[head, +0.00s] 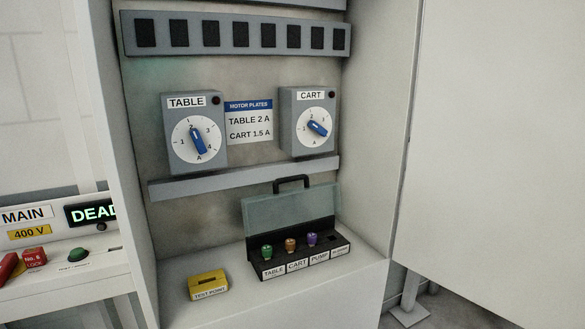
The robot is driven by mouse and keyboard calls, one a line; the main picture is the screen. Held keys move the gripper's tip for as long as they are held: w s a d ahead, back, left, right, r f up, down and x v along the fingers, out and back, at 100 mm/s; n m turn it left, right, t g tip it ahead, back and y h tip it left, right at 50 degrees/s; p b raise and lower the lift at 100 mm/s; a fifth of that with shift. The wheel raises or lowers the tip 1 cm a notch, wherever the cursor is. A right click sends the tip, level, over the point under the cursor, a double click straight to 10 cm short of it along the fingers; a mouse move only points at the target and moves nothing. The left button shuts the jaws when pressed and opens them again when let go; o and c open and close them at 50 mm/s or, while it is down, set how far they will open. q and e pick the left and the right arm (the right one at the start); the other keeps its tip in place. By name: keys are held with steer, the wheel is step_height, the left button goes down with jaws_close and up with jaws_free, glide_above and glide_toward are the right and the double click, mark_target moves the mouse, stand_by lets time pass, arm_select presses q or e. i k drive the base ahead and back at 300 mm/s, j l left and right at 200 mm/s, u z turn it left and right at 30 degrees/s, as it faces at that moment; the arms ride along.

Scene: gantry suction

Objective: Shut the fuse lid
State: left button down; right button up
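The fuse lid (289,208) is a translucent grey-green panel with a dark handle (292,178) on its upper edge. It stands open, raised at the back of the black fuse box (257,266). The box sits on the cabinet's lower shelf. Green (267,252), orange (290,245) and purple (312,240) fuses stand in the positions labelled TABLE, CART and PUMP. The fourth position at the right shows no coloured fuse, and its small label is hard to read. Neither of my grippers is in view.
A yellow TEST POINT block (208,283) sits left of the box on the shelf. TABLE (195,135) and CART (308,122) dial units hang above, over a grey rail (230,178). The open cabinet door (500,140) stands at right. A MAIN panel (60,260) with red locks is at left.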

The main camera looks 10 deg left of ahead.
mark_target(284, 180)
steer(key=i+l, duration=0.3)
steer(key=i+l+u, duration=0.1)
steer(key=i+l, duration=0.15)
steer(key=l, duration=0.25)
steer(key=i+l+u, duration=0.1)
steer(key=i+l, duration=0.2)
steer(key=l, duration=0.15)
